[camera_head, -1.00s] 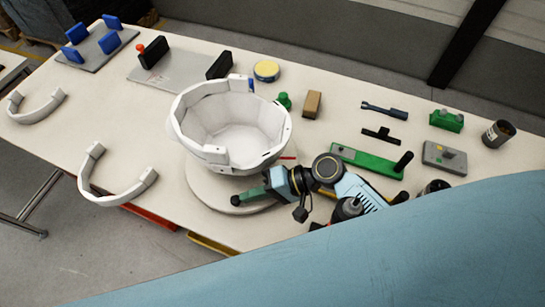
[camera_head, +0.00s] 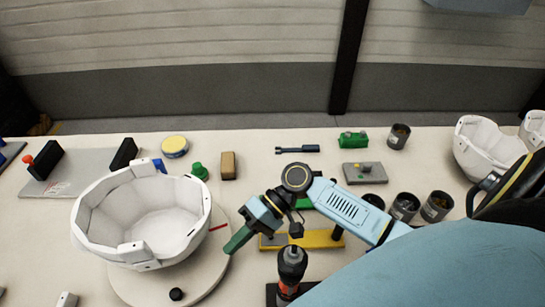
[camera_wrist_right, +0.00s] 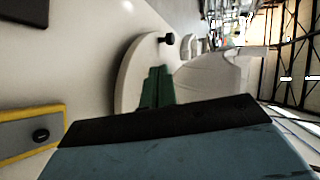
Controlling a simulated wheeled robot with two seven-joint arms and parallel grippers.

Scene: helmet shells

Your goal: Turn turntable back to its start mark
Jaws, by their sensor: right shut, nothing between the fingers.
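The turntable (camera_head: 212,275) is a pale round disc on the table at lower left in the head view. A white faceted helmet shell (camera_head: 160,225) stands on it, open side up. A short black knob (camera_head: 176,294) stands near the disc's front edge. A red mark (camera_head: 219,227) shows by the disc's right side. My right gripper (camera_head: 236,241), with green fingers, is shut and empty at the disc's right edge, apart from the knob. In the wrist view the fingers (camera_wrist_right: 157,88) point toward the disc (camera_wrist_right: 128,78), with the knob (camera_wrist_right: 169,38) beyond. My left gripper is out of view.
A black and red power tool (camera_head: 290,268) stands close right of the disc, beside a yellow-edged fixture (camera_head: 318,239). Several dark cups (camera_head: 404,206) and other white shells (camera_head: 486,150) are at right. A green piece (camera_head: 200,171) and brown block (camera_head: 228,165) lie behind.

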